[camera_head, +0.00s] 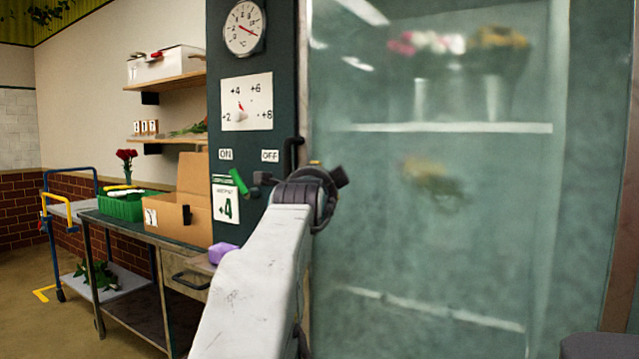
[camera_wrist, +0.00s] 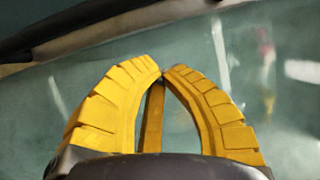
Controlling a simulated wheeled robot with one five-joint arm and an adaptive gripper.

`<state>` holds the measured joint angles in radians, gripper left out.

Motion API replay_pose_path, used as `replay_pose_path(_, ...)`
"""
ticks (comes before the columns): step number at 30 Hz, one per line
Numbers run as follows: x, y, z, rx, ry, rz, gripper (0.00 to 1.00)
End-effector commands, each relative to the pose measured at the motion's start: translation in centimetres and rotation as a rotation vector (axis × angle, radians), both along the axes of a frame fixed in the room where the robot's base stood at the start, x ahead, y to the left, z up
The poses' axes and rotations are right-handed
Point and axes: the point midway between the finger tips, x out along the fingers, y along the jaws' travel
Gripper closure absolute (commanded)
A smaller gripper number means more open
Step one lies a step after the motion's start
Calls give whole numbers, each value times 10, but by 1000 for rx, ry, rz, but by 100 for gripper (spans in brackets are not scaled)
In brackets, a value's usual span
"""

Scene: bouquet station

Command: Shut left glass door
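The glass door (camera_head: 370,230) fills the right half of the head view, a misty greenish pane. I cannot tell whether it stands flush or slightly ajar. A black handle-like piece (camera_head: 291,155) shows near its left edge, partly behind my arm. My gripper (camera_wrist: 162,74) has its yellow fingers drawn together at the tips, with nothing visible held. In the head view it is mostly hidden behind my wrist, with a bit of yellow showing. In the wrist view the greenish glass lies beyond the fingers, and a dark bar (camera_wrist: 60,28) crosses the upper left, apart from the fingertips.
A dark panel left of the door carries a dial thermometer (camera_head: 244,27) and a temperature setting plate (camera_head: 247,101). A work table with a cardboard box (camera_head: 180,215) and green crate (camera_head: 122,207) stands left. A blue trolley (camera_head: 48,208) is behind.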

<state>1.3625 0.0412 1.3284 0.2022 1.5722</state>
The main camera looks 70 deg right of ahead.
Motion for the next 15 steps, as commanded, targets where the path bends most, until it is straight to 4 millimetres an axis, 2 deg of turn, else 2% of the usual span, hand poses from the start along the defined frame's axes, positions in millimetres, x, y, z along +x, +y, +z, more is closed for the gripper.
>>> replay_pose_path(15, -13, 63, 0, 0, 0, 0, 100)
